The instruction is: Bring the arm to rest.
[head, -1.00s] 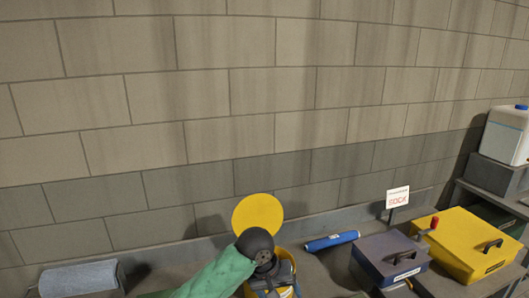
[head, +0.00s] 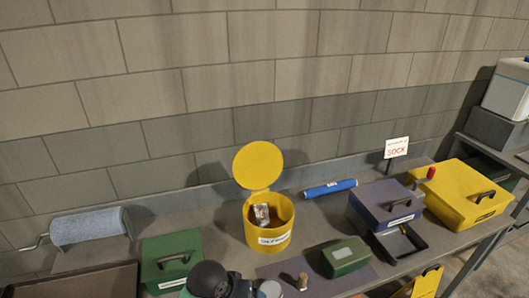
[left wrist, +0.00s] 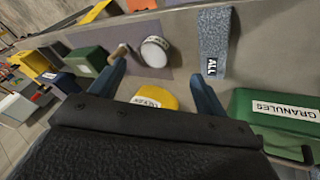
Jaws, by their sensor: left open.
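My left gripper (left wrist: 158,72) is open, its two blue fingers apart in the left wrist view with nothing between them. In the head view only a dark rounded part of my left arm shows at the bottom edge; the fingers cannot be made out there. The gripper is in front of the yellow bin (head: 257,237), whose round lid (head: 258,165) stands open. A silvery item (head: 262,214) is inside the bin. My right gripper is in neither view.
A green box (head: 158,275) stands left of the arm. A small green box (head: 345,257), a wooden-handled item (head: 303,281) and a round tin (left wrist: 155,51) are on the bench. A blue tube (head: 329,188), a blue-grey box (head: 385,204) and a yellow case (head: 462,196) are farther right.

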